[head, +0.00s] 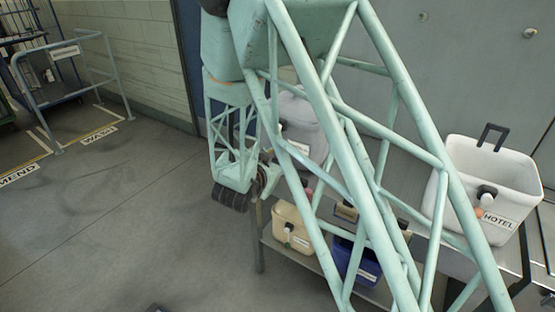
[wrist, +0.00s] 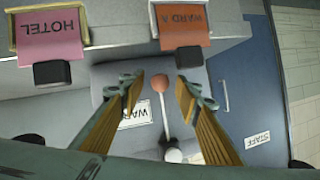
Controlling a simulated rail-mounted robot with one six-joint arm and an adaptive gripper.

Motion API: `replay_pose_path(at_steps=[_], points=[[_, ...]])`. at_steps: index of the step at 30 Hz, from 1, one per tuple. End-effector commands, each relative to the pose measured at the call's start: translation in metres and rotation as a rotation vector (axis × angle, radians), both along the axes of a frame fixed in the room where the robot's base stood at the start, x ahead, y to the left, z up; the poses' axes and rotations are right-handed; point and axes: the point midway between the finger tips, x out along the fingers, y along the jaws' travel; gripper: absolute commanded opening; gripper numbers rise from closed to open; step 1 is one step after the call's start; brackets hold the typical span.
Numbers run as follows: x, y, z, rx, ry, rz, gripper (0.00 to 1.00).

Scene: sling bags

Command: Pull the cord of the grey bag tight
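The grey bag (head: 296,112) stands on the upper table in the head view, partly hidden behind my arm's lattice. In the wrist view the grey bag (wrist: 147,94) fills the middle, with a white label reading WARD. Its cord (wrist: 167,118) runs between an orange-pink ball (wrist: 163,86) and a pale round toggle (wrist: 173,154). My gripper (wrist: 160,84) is open, with one finger on each side of the ball in the picture. Gaps show between the ball and both fingers; I cannot tell the depth between them. In the head view my gripper (head: 262,182) is partly hidden.
A white bag (head: 463,180) labelled HOTEL stands on the table at right. A cream bag (head: 291,232) and a blue bag (head: 357,262) sit on the lower shelf. The wrist view shows a pink HOTEL sign (wrist: 50,38) and an orange WARD A sign (wrist: 182,22). Open floor lies left.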

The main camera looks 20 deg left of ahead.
Motion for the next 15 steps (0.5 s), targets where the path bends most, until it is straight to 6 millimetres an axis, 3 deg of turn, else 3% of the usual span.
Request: replay_pose_path(at_steps=[15], points=[[0.0069,0.0003,-0.0024,0.000,0.000,0.000,0.28]])
